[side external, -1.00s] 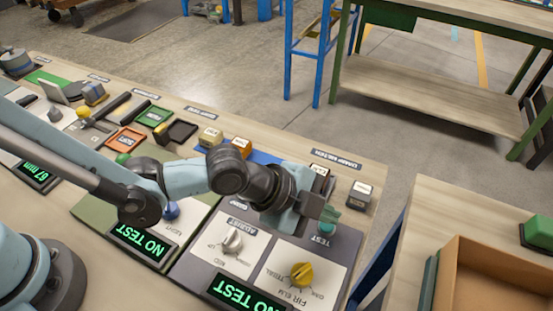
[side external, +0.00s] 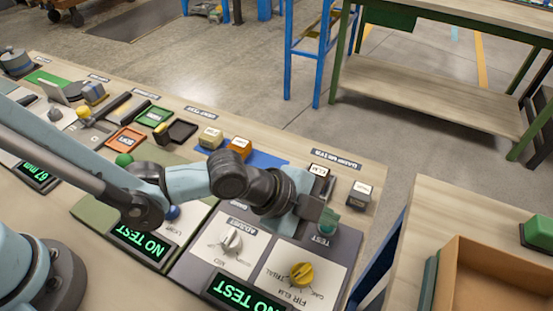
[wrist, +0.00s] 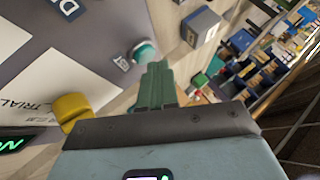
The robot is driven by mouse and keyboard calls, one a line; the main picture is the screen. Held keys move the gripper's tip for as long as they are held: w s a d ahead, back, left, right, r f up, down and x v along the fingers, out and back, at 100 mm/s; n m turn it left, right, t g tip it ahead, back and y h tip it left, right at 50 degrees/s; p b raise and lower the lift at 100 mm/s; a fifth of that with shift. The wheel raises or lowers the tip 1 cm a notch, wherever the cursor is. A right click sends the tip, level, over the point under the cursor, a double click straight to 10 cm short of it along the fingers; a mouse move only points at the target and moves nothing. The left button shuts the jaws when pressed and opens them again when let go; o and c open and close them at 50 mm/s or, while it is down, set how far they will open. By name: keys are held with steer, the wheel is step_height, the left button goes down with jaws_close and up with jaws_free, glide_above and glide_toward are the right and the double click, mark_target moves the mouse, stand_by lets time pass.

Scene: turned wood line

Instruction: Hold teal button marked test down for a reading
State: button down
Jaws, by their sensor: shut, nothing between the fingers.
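The teal button (side external: 324,229) sits on the dark right part of the near test panel, beside a label reading TEST. It also shows in the wrist view (wrist: 144,52), just beyond my fingertips. My gripper (side external: 329,217) is shut and empty, with its teal-green fingers together at the button. The panel's display (side external: 243,294) reads NO TEST in green.
A yellow knob (side external: 301,273) and a white knob (side external: 232,240) stand on the same panel. A white-topped block (side external: 360,194) stands close to the button, beyond the panel. An orange-brown tray (side external: 495,280) lies on the separate bench at right.

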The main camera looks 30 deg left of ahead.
mark_target(322, 227)
steer(key=shift+f, duration=0.35)
stand_by(1.4)
steer(key=shift+r, duration=0.1)
stand_by(0.8)
steer(key=shift+r, duration=0.7)
steer(key=shift+r, duration=2.5)
